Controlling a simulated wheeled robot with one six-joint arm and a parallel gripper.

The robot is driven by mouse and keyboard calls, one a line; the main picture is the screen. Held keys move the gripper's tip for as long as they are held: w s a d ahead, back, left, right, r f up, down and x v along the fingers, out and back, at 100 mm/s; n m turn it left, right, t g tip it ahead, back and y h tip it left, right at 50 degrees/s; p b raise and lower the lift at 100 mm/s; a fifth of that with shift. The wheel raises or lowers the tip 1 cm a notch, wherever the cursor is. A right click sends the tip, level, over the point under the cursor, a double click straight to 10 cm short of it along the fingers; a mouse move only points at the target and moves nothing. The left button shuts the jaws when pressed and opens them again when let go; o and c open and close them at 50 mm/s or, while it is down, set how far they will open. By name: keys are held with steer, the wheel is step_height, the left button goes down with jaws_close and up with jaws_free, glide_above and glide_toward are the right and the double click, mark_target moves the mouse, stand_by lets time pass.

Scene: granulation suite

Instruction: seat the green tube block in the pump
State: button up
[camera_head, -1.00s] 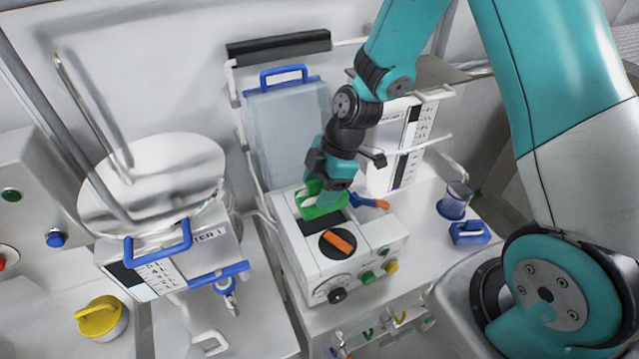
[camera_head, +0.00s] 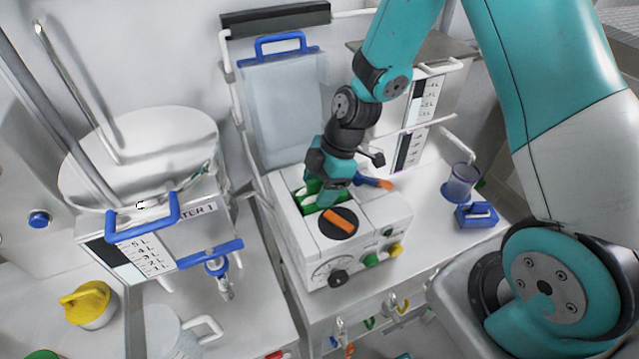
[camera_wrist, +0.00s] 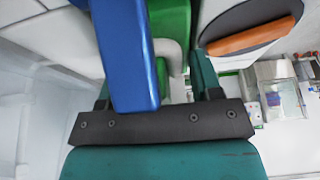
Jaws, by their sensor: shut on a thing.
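The white pump (camera_head: 345,248) stands on the bench in the middle of the head view, with a black dial bearing an orange bar (camera_head: 338,222) on its top. The green tube block (camera_head: 312,194) is at the dark slot in the pump's top, behind the dial. My gripper (camera_head: 322,196) is shut on the block from above and hides part of it. In the wrist view the green block (camera_wrist: 172,20) shows between the fingers with a pale tube beside it. A blue bar (camera_wrist: 125,50) crosses in front. I cannot tell whether the block is fully down.
A blue lever with an orange tip (camera_head: 374,182) sticks out right of my gripper. A clear cup with a blue base (camera_head: 462,185) and a blue block (camera_head: 476,216) stand at the right. A steel vessel (camera_head: 140,160) with blue handles is at the left.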

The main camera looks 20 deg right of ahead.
steer(key=o, duration=1.1)
steer(key=shift+r, duration=0.1)
steer(key=b+v, duration=0.2)
steer(key=v, duration=1.5)
steer(key=shift+r, duration=0.2)
steer(key=s+a+r+m, duration=0.2)
steer(key=s+a+m, duration=0.3)
steer(key=s, duration=0.4)
steer(key=s+a+r+m, duration=0.2)
steer(key=s+a+m, duration=0.4)
steer(key=s, duration=0.3)
steer(key=shift+s, duration=0.25)
